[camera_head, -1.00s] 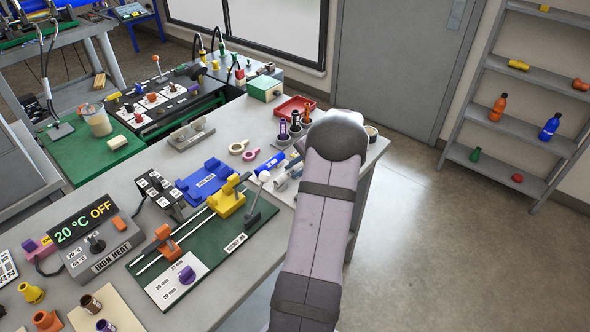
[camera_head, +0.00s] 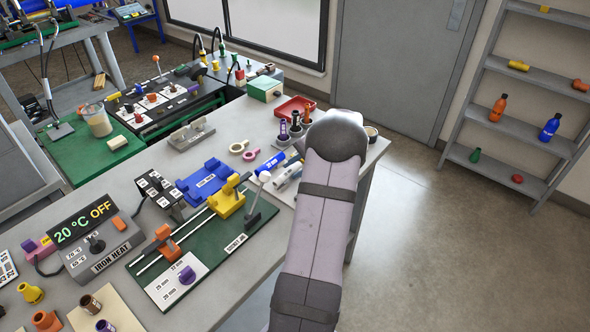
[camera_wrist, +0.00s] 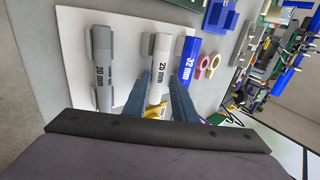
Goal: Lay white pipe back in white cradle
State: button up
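The white pipe (camera_wrist: 159,72), marked 25 mm, lies between the two fingers of my gripper (camera_wrist: 160,80) in the wrist view. The fingers sit close along both its sides. The white cradle (camera_wrist: 147,44) shows at the pipe's upper part, and the pipe appears low in it; whether it rests fully there is hard to see. In the head view the white pipe (camera_head: 289,170) shows beside my arm, which hides the gripper.
The grey 20 mm pipe (camera_wrist: 102,68) lies left of the white pipe, and the blue 32 mm pipe (camera_wrist: 188,60) lies close on its right. Two rings (camera_wrist: 206,66) lie beyond the blue pipe. The red tray (camera_head: 295,108) is behind.

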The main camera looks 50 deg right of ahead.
jog(key=shift+s+a+f, duration=0.2)
jog(key=shift+s+f, duration=0.25)
jog(key=shift+f, duration=0.3)
jog(key=shift+s+d+r, duration=0.15)
jog(key=shift+d+r, duration=0.1)
jog(key=shift+r, duration=0.1)
jog(key=w+r+b+v, duration=0.1)
jog(key=b+v, duration=0.1)
jog(key=v, duration=0.5)
jog(key=shift+a+r, duration=0.1)
